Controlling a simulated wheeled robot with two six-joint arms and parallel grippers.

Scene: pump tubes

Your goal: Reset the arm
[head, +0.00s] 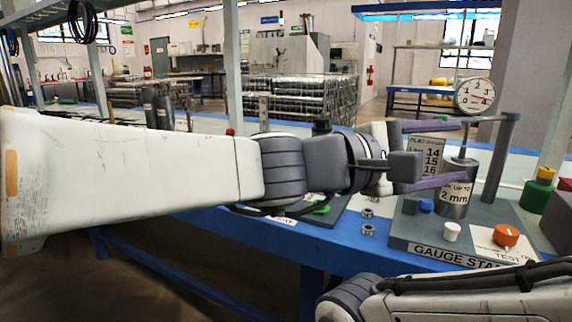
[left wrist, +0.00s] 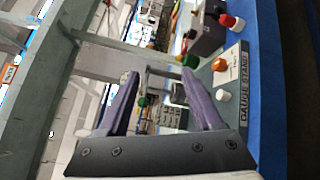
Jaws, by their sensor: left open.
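My left arm reaches across the head view from the left. My left gripper (head: 466,151) has two purple fingers, spread apart with nothing held between them.
Metal nuts (head: 368,230) lie on the blue-edged table left of the stand. A green-and-yellow item (head: 537,193) stands at the right. A post (head: 500,160) rises behind the cylinder.

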